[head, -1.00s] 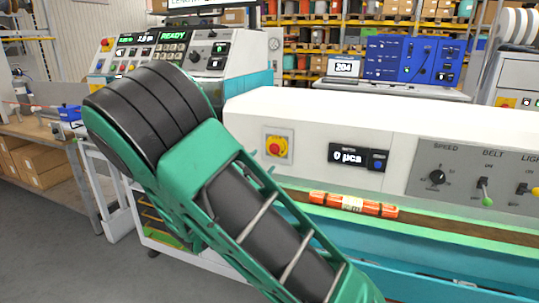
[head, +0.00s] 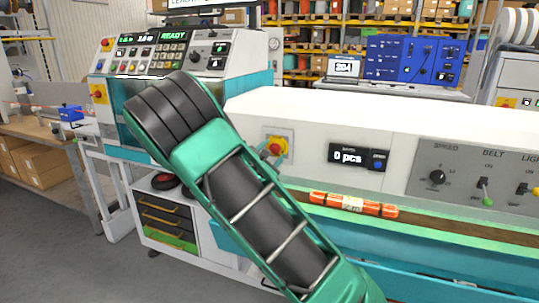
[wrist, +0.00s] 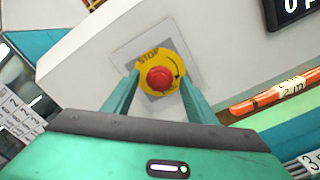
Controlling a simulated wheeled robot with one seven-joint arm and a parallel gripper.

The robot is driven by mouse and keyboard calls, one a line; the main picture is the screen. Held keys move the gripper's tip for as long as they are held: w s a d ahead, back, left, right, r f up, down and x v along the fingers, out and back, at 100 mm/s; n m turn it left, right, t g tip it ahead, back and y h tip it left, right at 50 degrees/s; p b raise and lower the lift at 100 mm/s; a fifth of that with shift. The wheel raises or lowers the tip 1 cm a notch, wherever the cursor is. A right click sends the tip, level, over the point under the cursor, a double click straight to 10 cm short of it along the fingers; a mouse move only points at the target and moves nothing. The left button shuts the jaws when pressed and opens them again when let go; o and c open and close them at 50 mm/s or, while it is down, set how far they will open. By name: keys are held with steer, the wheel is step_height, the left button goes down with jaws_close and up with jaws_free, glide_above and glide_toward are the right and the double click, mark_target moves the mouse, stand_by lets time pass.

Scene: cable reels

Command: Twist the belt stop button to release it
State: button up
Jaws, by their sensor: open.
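The belt stop button (head: 275,147) is a red knob on a yellow disc, set in a grey plate on the white machine housing. In the wrist view the red knob (wrist: 160,79) is in the middle, with "STOP" and an arrow on the yellow ring. My gripper (wrist: 157,85) is open, one finger to the left and one to the right of the knob. The fingertips reach the yellow ring's edges in the picture; I cannot tell whether they touch. In the head view my green and black arm hides most of my gripper.
A counter display (head: 358,158) reading "0 pcs" sits right of the button. Speed, belt and light switches are on a grey panel (head: 470,180) at right. A control console (head: 180,70) stands at the left.

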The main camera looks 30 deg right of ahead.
steer(key=c, duration=1.1)
steer(key=shift+a, duration=0.1)
steer(key=shift+m, duration=0.3)
steer(key=m, duration=0.2)
steer(key=shift+m, duration=0.3)
steer(key=shift+s+f+m, duration=0.1)
steer(key=shift+m, duration=2.2)
steer(key=shift+d, duration=0.2)
